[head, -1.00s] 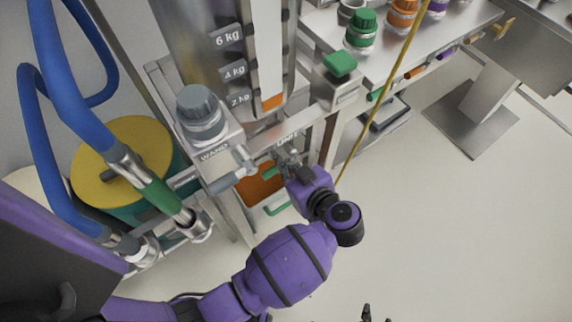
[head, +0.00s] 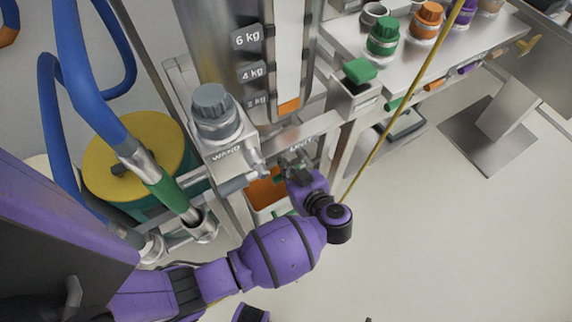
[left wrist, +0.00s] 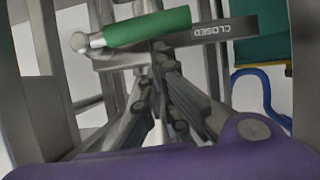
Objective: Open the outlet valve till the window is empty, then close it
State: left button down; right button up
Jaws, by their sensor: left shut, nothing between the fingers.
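The sight window (head: 288,55) is a pale upright strip beside the kg labels. A small orange band (head: 289,105) fills its bottom, near the 2 kg mark. The outlet valve's green handle (left wrist: 150,27) lies across the top of the left wrist view, beside a grey plate marked CLOSED (left wrist: 210,31). My left gripper (left wrist: 156,70) is shut and empty, its fingertips just below the handle in that view; I cannot tell if they touch it. In the head view my left gripper (head: 296,172) is below the UNIT label and partly hides the valve. Only a dark speck of my right gripper shows at the bottom edge.
An orange-filled bin (head: 264,190) sits below the valve inside the metal frame. A grey-capped WAND port (head: 213,106), blue hoses (head: 84,85) and a yellow-topped drum (head: 128,165) stand left. A yellow cable (head: 402,95) hangs right.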

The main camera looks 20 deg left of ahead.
pick_arm(q)
jog(key=shift+s+f, duration=0.1)
jog(key=shift+a+f, duration=0.1)
jog(key=shift+f, duration=0.05)
